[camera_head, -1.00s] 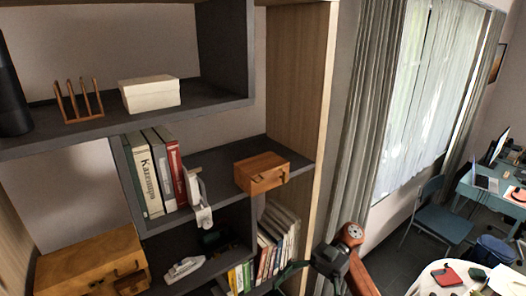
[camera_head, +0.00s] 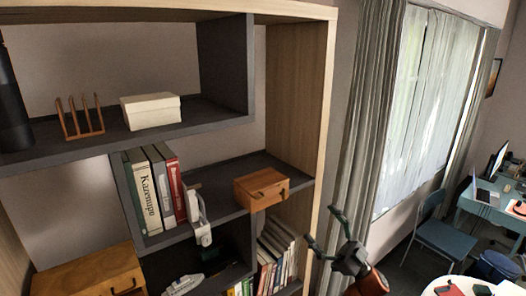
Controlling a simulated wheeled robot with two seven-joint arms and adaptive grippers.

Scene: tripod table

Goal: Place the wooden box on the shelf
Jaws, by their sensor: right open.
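A small wooden box (camera_head: 262,189) with a dark handle on its front sits on the dark middle shelf (camera_head: 230,172), near the right upright. My right gripper (camera_head: 321,224) is open and empty, to the right of and a little below the box, apart from it, in front of the bookcase's right edge. Its fingers point left toward the bookcase. A larger wooden box (camera_head: 90,277) is on a lower level at the left, cut off by the bottom edge. My left gripper is not in view.
Books (camera_head: 155,190) stand left of the small box, beside a white object (camera_head: 199,218). A white box (camera_head: 151,110) and a wooden rack (camera_head: 80,117) are on the upper shelf. Curtains (camera_head: 362,110), a chair (camera_head: 445,240) and a desk (camera_head: 485,205) are to the right.

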